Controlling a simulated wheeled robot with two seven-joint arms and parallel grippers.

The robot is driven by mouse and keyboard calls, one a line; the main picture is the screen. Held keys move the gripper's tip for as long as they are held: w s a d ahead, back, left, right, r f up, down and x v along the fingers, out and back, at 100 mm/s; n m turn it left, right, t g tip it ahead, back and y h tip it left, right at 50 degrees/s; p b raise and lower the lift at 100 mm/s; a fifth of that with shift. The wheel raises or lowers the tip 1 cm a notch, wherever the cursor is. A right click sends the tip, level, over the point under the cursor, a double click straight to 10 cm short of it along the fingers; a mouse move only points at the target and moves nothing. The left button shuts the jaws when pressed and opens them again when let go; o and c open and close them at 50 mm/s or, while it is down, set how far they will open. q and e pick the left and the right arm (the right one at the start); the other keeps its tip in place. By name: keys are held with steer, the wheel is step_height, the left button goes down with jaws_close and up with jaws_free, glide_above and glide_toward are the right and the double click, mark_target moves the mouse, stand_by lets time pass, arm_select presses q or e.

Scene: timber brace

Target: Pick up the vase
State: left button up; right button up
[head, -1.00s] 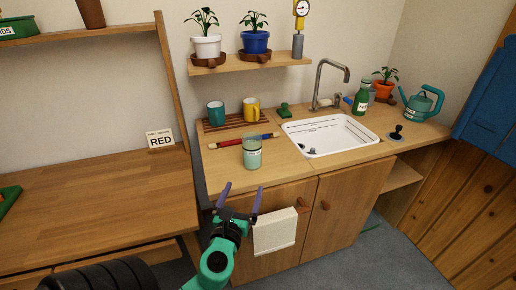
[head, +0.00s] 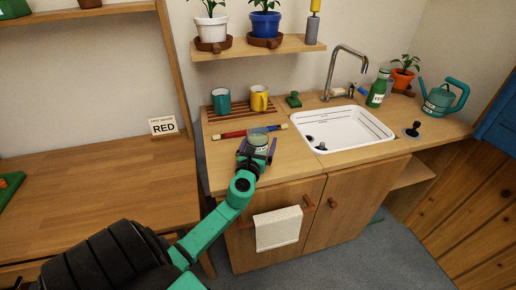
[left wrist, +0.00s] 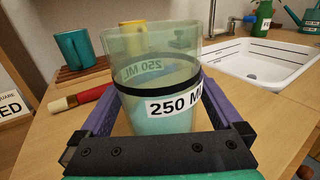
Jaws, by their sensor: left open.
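The vase (head: 258,140) appears to be a clear greenish vessel with a black band, standing upright near the front of the wooden counter. In the left wrist view the vase (left wrist: 155,70) carries a "250 ML" label and holds something pale green low down. My left gripper (head: 257,149) is open, with its purple fingers on either side of the vase. In the left wrist view a finger shows on each side of it; I cannot tell whether they touch it. The gripper hides the vase's lower part in the head view. My right gripper is not in view.
A red and blue rod (head: 249,132) lies just behind the vase. A teal mug (head: 221,101) and a yellow mug (head: 259,99) stand on a slatted rack. The white sink (head: 345,130) is to the right. A shelf (head: 255,48) with potted plants hangs above.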

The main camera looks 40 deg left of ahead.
arm_select(q)
steer(key=shift+w+a, duration=0.1)
steer(key=shift+w, duration=0.1)
steer(key=shift+s, duration=0.1)
steer(key=c, duration=0.8)
jaws_close()
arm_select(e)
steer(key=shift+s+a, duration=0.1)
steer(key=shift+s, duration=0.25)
arm_select(q)
step_height(320, 180, up, 20)
steer(key=p, duration=1.1)
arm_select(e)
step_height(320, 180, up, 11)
